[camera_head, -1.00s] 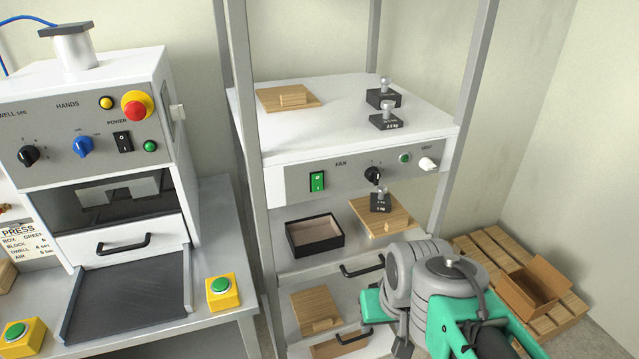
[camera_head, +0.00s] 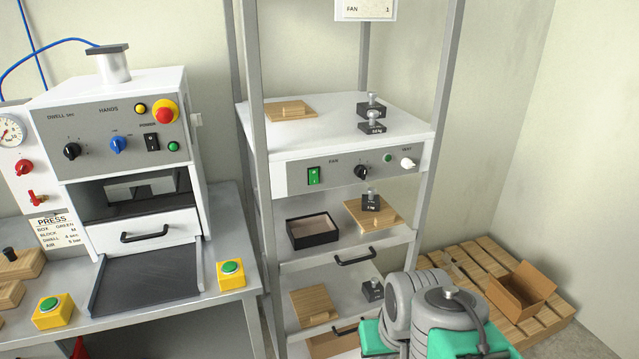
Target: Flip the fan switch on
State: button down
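The fan panel (camera_head: 290,179) is a grey strip on the front of a white unit in the metal rack. A green rocker switch (camera_head: 313,176) sits at its left, beside the FAN label. A black knob (camera_head: 361,172), a green button (camera_head: 387,158) and a white knob (camera_head: 408,163) sit to its right. I cannot tell the rocker's position. A card reading FAN 1 (camera_head: 365,8) hangs at the top. My arm shows at the bottom right, below and right of the panel. My gripper is not in view.
The press (camera_head: 108,140) stands left on a table, with a yellow button box (camera_head: 231,275) at its right. The rack's front post (camera_head: 262,150) stands just left of the panel. Shelves below hold an open black box (camera_head: 313,231) and weights. A pallet (camera_head: 455,262) lies right.

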aim_at(313, 173)
jog(key=z, duration=0.45)
jog(key=i, duration=0.6)
jog(key=u, duration=2.1)
